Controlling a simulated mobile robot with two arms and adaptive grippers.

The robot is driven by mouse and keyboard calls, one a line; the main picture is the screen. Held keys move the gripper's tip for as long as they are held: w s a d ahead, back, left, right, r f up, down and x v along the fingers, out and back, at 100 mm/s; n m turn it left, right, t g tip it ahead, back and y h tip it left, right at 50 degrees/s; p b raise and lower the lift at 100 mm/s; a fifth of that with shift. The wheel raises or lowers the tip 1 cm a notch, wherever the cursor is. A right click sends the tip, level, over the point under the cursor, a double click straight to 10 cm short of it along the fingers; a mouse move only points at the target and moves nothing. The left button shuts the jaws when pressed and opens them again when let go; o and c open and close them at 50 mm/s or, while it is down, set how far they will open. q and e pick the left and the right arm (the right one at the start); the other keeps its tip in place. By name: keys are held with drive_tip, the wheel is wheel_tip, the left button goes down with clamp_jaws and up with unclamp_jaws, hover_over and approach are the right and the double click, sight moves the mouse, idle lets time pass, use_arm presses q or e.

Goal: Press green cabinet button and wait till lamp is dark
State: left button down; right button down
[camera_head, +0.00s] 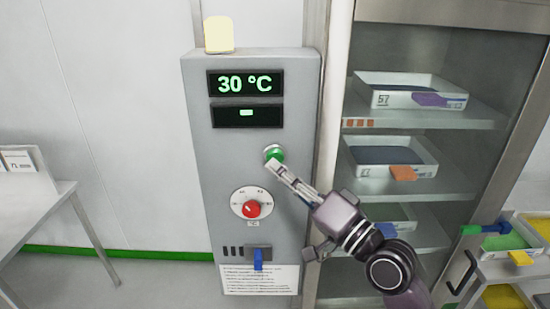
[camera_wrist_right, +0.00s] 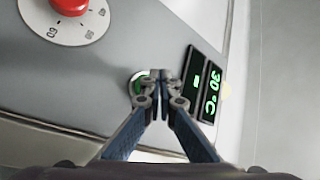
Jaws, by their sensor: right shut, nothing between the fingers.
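The green button (camera_head: 274,152) sits on the front of the grey control cabinet (camera_head: 195,150), below the displays. My right gripper (camera_head: 272,164) is shut and empty, with its fingertips at the button's lower edge. In the right wrist view the closed fingertips (camera_wrist_right: 163,76) partly cover the green button (camera_wrist_right: 136,84); I cannot tell whether it is pushed in. The lamp (camera_head: 219,34) on top of the cabinet is pale yellow and looks lit. The upper display (camera_head: 245,84) reads 30 °C, and the lower display (camera_head: 246,114) shows a short green bar. My left gripper is out of view.
An open rack (camera_head: 430,190) with several trays stands to the right of the cabinet. A table (camera_head: 35,220) is at the left, and a cart with bins (camera_head: 500,265) is at the lower right.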

drive_tip(key=s+p, duration=0.2)
drive_tip(key=s, duration=0.3)
drive_tip(key=shift+a, duration=0.1)
idle(0.5)
